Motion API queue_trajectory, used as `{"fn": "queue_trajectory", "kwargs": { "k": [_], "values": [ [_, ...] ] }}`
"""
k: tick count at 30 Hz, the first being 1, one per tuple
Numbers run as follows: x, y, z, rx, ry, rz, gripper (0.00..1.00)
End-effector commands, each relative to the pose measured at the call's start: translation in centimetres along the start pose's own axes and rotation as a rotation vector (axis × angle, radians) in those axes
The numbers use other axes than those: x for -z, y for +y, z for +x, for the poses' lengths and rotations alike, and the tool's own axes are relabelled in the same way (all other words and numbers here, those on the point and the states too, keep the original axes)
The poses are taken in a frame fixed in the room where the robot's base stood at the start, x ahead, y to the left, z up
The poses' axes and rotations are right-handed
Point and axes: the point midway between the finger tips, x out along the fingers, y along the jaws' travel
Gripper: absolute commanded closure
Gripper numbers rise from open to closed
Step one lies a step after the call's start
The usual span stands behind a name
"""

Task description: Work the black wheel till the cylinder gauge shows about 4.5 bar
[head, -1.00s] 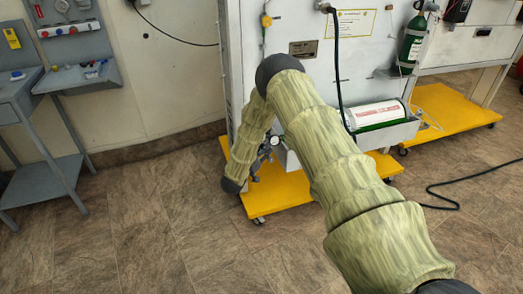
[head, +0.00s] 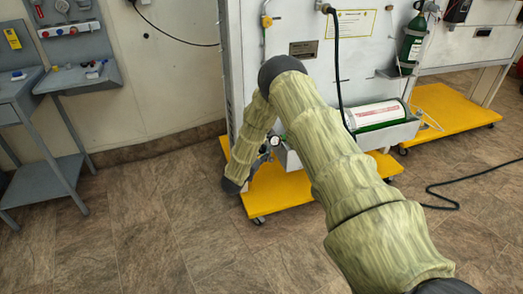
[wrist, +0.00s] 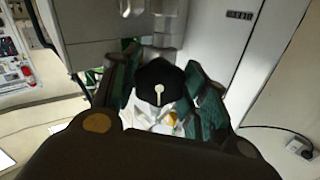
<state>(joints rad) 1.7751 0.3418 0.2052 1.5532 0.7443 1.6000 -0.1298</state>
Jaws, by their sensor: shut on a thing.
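The black wheel (wrist: 158,82), with a pale pointer-like mark on its face, sits between the fingers of my gripper (wrist: 157,75) in the wrist view. My gripper is shut on the wheel, with one finger on each side of it. A small round white-faced gauge (head: 275,141) shows beside my arm low on the white panel in the head view. Its reading is too small to tell. In the head view my forearm hides most of the wheel area.
A white cylinder (head: 380,114) lies in a holder on the white panel (head: 300,25). Yellow wheeled bases (head: 285,195) stand underneath. A grey bench (head: 45,170) is at the left. A black cable (head: 440,195) lies on the floor at the right. The front floor is clear.

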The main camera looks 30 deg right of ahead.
Motion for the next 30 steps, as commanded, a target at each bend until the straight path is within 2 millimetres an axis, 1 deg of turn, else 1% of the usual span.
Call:
{"fn": "queue_trajectory", "kwargs": {
  "k": [6,19,20,21,23,30],
  "values": [
    [-0.03,0.08,0.00,-0.002,0.000,0.053,0.80],
    [-0.04,0.09,0.00,-0.001,0.000,0.063,0.80],
    [-0.04,0.10,-0.01,-0.001,0.000,0.063,0.52],
    [-0.04,0.09,-0.01,-0.001,0.000,0.063,0.45],
    [-0.04,0.07,-0.01,-0.001,0.000,0.063,0.34],
    [-0.03,-0.02,-0.04,0.000,0.000,0.063,0.34]
  ]
}}
